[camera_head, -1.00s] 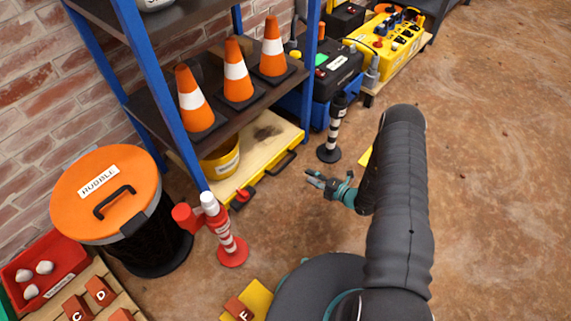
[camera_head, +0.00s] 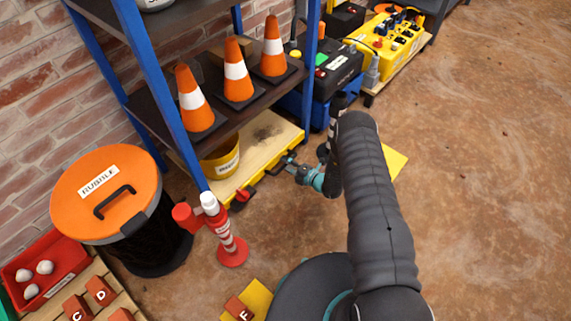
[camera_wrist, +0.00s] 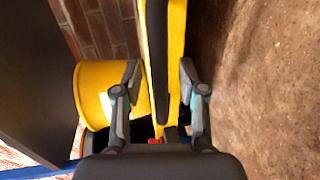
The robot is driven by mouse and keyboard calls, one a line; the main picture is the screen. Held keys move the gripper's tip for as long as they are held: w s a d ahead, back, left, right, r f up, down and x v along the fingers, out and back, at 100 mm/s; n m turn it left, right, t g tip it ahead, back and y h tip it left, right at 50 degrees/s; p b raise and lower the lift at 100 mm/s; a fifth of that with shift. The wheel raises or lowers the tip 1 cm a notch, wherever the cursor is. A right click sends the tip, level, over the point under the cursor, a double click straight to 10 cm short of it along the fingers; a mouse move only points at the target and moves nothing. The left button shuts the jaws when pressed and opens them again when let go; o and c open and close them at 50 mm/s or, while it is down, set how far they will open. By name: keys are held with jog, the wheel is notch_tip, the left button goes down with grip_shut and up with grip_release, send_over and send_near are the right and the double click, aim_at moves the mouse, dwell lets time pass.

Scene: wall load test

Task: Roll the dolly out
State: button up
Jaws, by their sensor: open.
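The dolly (camera_head: 255,152) is a low wooden deck with yellow edges under the bottom shelf. Black handles show on its front edge, and a yellow bucket (camera_head: 222,160) stands on its left part. My gripper (camera_head: 288,164) is open at the dolly's right front handle (camera_head: 281,163). In the wrist view my gripper (camera_wrist: 160,78) has its fingers on either side of the black handle bar (camera_wrist: 157,50) and the yellow edge (camera_wrist: 177,40). I cannot tell whether either finger touches. The bucket (camera_wrist: 92,95) is left of the fingers.
A blue-posted shelf (camera_head: 165,80) with orange cones rises over the dolly. Open floor (camera_head: 480,200) lies right.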

jog(key=shift+w+a, duration=0.15)
jog(key=shift+a, duration=0.05)
grip_shut()
